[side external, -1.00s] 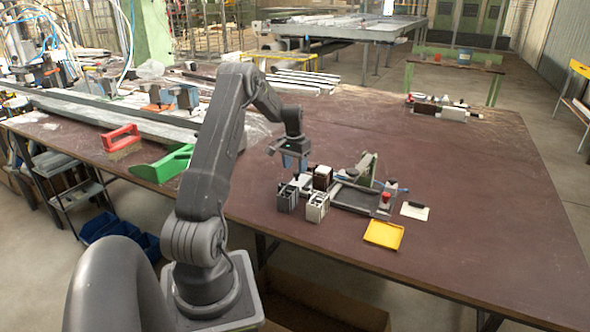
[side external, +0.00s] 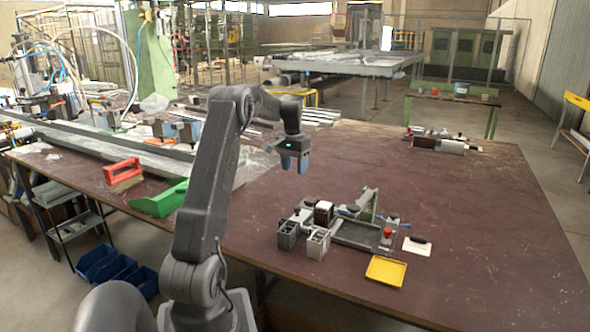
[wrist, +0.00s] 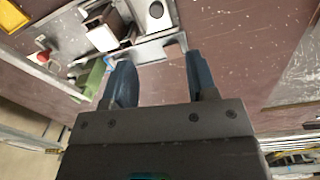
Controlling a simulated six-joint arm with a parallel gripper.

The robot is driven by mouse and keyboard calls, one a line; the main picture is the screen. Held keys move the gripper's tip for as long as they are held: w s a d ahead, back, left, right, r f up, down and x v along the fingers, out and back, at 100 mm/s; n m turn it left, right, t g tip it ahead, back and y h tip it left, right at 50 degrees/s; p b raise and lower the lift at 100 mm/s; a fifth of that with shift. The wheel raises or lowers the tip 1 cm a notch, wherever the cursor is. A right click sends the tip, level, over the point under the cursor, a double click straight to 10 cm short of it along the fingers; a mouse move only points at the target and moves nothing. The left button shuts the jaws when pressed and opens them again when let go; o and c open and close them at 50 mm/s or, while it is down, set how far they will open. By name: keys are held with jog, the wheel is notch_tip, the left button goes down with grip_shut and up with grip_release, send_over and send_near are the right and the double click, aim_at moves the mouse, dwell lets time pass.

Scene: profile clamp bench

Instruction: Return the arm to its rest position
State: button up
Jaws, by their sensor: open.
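My gripper (side external: 294,164) is raised well above the brown table in the side view, with its fingers pointing down. In the wrist view its two blue fingers (wrist: 162,84) stand apart with nothing between them. The clamp fixture (side external: 362,235), a grey frame with a green upright and a red knob, stands on the table below and to the right of my gripper. Several profile blocks stand at its left, among them a dark grey one (side external: 287,236) and a light one (side external: 318,243). Part of the fixture also shows at the upper left of the wrist view (wrist: 92,78).
The table's right side is mostly bare.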

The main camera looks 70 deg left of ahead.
jog(key=w+d+r+m+t+y, duration=0.1)
jog(key=d+r, duration=0.3)
jog(key=d, duration=0.5)
jog(key=w+d+r+m, duration=0.1)
jog(key=d+r, duration=0.2)
jog(key=d, duration=0.6)
jog(key=w+d+r+m+t+y, duration=0.15)
jog(key=d+r, duration=0.25)
jog(key=d, duration=0.6)
jog(key=s+d+f+m+t+h, duration=0.1)
jog(key=s+d+m, duration=0.1)
jog(key=s+d, duration=0.5)
jog(key=s+d+f+m+t+h, duration=0.1)
jog(key=s+d+f+t, duration=0.1)
jog(key=s+d, duration=0.5)
jog(key=d, duration=0.4)
jog(key=shift+d+m, duration=0.35)
jog(key=shift+d, duration=0.05)
